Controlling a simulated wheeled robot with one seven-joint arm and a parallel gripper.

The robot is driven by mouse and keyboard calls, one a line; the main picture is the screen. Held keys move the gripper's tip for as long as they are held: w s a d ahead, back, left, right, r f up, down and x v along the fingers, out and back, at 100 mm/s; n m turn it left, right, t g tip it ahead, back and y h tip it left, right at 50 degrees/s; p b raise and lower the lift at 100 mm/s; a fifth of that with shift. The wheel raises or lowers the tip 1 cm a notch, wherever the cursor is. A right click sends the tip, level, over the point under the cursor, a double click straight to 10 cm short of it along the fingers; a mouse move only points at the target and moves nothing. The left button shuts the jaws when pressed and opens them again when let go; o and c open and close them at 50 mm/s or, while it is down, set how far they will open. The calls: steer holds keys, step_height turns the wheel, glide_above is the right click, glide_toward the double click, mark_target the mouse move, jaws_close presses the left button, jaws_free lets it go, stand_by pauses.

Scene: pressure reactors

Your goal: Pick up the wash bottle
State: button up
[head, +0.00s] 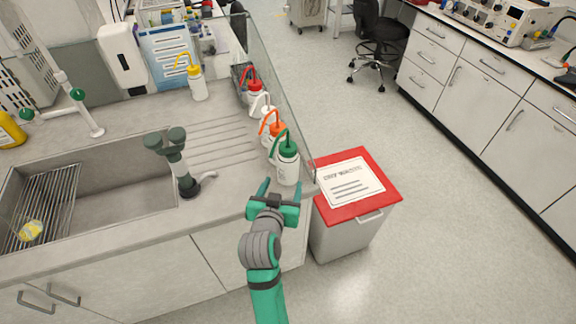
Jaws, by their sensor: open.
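Several white wash bottles with coloured caps and bent spouts stand upright in a row along the glass panel at the counter's right edge. The nearest is the green-capped wash bottle (288,168). Behind it are an orange-capped one (274,131), a white-capped one (263,108) and a red-capped one (254,90). A yellow-capped wash bottle (198,86) stands apart, further left and back. My gripper (280,188) is open and empty at the counter's front edge. Its fingers point toward the green-capped bottle, just in front of it; I cannot tell whether they touch it.
A sink (95,205) with a grey tap (172,150) lies to the left. The glass panel (275,75) closes off the row's right side. A red-lidded waste bin (345,235) stands right of the counter. The ribbed drainboard (215,145) left of the row is clear.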

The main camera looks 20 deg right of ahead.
mark_target(287, 174)
steer(key=x, duration=0.5)
steer(key=shift+w+d+r, duration=0.1)
steer(key=shift+w+d, duration=0.15)
steer(key=shift+w, duration=0.05)
steer(key=x, duration=0.4)
steer(key=shift+w+r, duration=0.15)
steer(key=shift+w, duration=0.25)
steer(key=shift+w+d, duration=0.25)
steer(key=shift+d, duration=0.05)
steer(key=shift+a, duration=0.15)
steer(key=c, duration=0.5)
